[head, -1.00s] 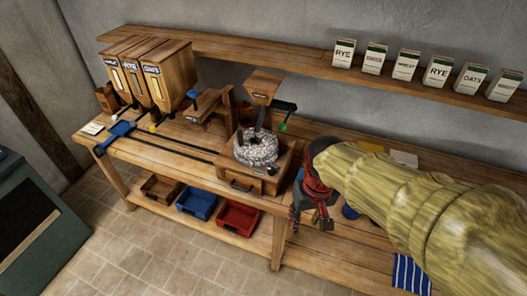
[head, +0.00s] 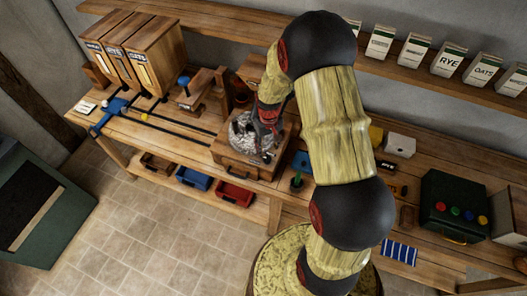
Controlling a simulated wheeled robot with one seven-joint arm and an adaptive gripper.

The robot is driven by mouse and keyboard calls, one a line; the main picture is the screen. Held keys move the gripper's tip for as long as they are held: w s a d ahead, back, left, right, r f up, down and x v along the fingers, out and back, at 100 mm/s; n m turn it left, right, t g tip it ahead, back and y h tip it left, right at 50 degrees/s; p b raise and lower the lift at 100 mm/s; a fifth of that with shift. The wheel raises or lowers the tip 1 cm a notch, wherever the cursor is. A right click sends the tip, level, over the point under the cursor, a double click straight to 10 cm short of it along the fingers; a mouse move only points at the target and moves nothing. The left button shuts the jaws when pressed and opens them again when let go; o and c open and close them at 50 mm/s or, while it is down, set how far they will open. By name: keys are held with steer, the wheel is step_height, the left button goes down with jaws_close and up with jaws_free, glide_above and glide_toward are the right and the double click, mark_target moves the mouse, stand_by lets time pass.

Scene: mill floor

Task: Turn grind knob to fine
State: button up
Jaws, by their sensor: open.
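The grain mill (head: 232,167) is a wooden box with a drawer, standing on the bench. Its speckled grey millstone (head: 241,128) shows just left of my gripper. My gripper (head: 267,153) is open and points down over the right part of the mill. I cannot tell whether it touches anything. My arm and gripper hide much of the hopper (head: 250,68) and the mill's right side. I cannot make out the grind knob or its setting.
Wooden grain bins (head: 140,58) stand at the bench's left end. A blue-handled press (head: 192,92) is left of the mill. A green-topped item (head: 297,182) stands at its right. A dark green box with coloured buttons (head: 453,205) is farther right. Bags (head: 447,62) line the shelf.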

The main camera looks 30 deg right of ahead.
mark_target(267, 159)
steer(key=shift+s+a+f, duration=0.1)
steer(key=shift+s+f, duration=0.05)
steer(key=shift+f, duration=0.35)
steer(key=f, duration=0.3)
steer(key=f+p, duration=0.1)
steer(key=f, duration=0.2)
steer(key=shift+w+f, duration=0.2)
steer(key=shift+f, duration=0.1)
steer(key=c, duration=1.2)
steer(key=shift+o, duration=0.2)
